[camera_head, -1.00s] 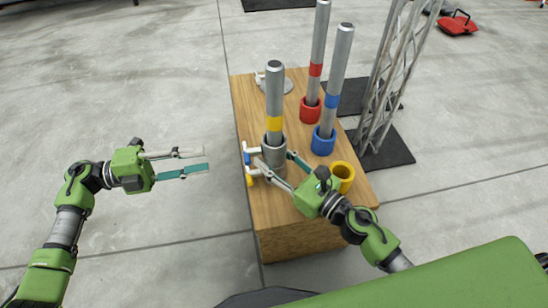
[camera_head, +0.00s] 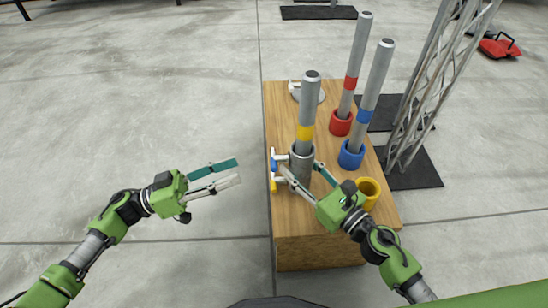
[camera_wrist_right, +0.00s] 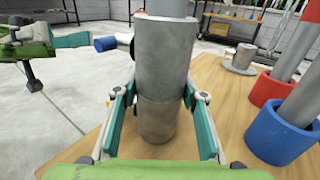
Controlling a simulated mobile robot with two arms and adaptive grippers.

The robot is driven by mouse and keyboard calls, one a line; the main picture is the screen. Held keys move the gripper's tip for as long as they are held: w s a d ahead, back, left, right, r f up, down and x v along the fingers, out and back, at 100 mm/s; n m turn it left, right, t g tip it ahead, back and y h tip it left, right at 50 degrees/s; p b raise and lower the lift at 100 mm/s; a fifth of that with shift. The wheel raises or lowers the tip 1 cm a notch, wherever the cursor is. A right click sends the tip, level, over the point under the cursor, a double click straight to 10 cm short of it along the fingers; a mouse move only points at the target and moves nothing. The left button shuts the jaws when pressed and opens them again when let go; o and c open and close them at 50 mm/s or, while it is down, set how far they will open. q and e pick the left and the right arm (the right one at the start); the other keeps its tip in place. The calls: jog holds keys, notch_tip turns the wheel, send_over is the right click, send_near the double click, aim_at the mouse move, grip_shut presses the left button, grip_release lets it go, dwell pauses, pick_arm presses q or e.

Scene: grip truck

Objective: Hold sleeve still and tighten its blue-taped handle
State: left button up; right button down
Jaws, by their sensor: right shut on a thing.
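The grey metal sleeve (camera_head: 301,167) stands upright on the wooden box, with a yellow-banded pole (camera_head: 308,100) in it. On its left side is a blue-taped handle (camera_head: 273,164), with a yellow-taped handle (camera_head: 274,184) just below. My right gripper (camera_head: 303,172) is shut around the sleeve, one finger on each side. The right wrist view shows the sleeve (camera_wrist_right: 157,75) between the fingers and the blue handle end (camera_wrist_right: 105,44) at its left. My left gripper (camera_head: 239,171) is open and empty, a short gap left of the handles, fingertips pointing toward them.
A red socket (camera_head: 341,122) and a blue socket (camera_head: 351,155) hold poles on the box (camera_head: 285,225). An empty yellow ring (camera_head: 369,188) is near my right gripper. A lattice truss (camera_head: 425,90) stands to the right. Floor left of the box is free.

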aim_at(274, 157)
pick_arm(q)
jog(key=d+n, duration=0.3)
jog(key=w+d+n+t, duration=0.1)
jog(key=d+n, duration=0.2)
jog(key=d, duration=0.1)
jog(key=w+d+n+t, duration=0.1)
jog(key=d+n, duration=0.2)
jog(key=d, duration=0.1)
jog(key=shift+w+r+n, duration=0.25)
jog(key=shift+r+n, duration=0.05)
jog(key=shift+r, duration=0.05)
